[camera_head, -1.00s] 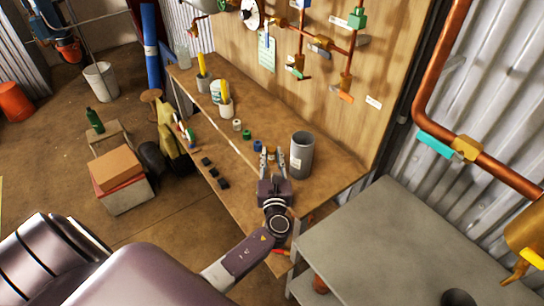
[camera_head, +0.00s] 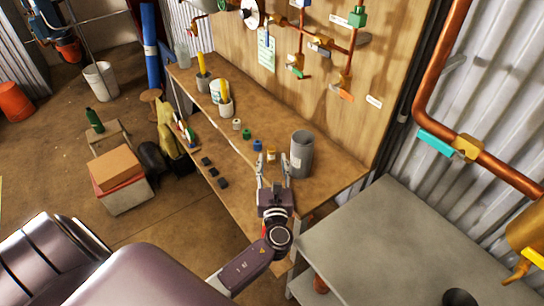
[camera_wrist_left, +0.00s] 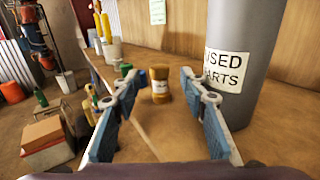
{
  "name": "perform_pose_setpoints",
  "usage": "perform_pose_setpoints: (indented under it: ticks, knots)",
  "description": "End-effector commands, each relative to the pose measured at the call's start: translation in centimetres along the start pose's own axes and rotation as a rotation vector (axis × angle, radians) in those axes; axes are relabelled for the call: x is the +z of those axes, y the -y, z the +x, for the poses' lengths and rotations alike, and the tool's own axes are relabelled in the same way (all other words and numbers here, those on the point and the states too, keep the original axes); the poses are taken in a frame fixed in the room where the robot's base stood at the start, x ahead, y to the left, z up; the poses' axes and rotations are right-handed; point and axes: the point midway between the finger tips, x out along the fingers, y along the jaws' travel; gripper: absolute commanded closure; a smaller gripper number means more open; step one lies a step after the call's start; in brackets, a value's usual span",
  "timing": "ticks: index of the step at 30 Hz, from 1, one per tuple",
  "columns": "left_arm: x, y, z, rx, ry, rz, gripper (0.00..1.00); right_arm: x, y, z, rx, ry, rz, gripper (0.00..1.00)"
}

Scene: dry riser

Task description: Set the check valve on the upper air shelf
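A small brass-coloured fitting (camera_head: 271,153) with a pale label, which looks like the check valve, stands upright on the wooden bench top beside a grey cylinder. It also shows in the left wrist view (camera_wrist_left: 160,85), ahead of the gap between my fingers. My left gripper (camera_head: 274,166) is open and empty, just short of the fitting on its near side; its two fingers show apart in the wrist view (camera_wrist_left: 158,88). I cannot tell which surface is the upper air shelf. My right gripper is not in view.
The grey cylinder (camera_head: 302,154), labelled "USED PARTS" in the wrist view, stands close right of the fitting. Small blue (camera_head: 257,145), green (camera_head: 246,134) and white (camera_head: 237,124) pieces line the bench (camera_head: 320,188). A grey table (camera_head: 380,235) is mostly clear. Pipes hang on the wall panel.

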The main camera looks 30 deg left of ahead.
Motion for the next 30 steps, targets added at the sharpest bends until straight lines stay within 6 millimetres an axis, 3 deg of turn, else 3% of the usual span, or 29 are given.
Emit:
perform_pose_setpoints:
  ticks: [6,12,18,30]
  knots:
    - [-0.3,0.0,-5.0,0.0,-0.002,-0.001,0.6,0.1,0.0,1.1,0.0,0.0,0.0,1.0]
    - [-0.2,0.0,-7.9,0.0,0.0,0.0,0.6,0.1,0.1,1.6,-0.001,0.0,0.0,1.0]
    - [0.0,0.0,-8.8,0.001,0.001,0.0,0.6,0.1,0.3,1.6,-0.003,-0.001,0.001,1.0]
    - [0.0,0.0,-8.8,0.001,0.001,0.001,0.6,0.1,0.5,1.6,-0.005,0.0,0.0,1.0]
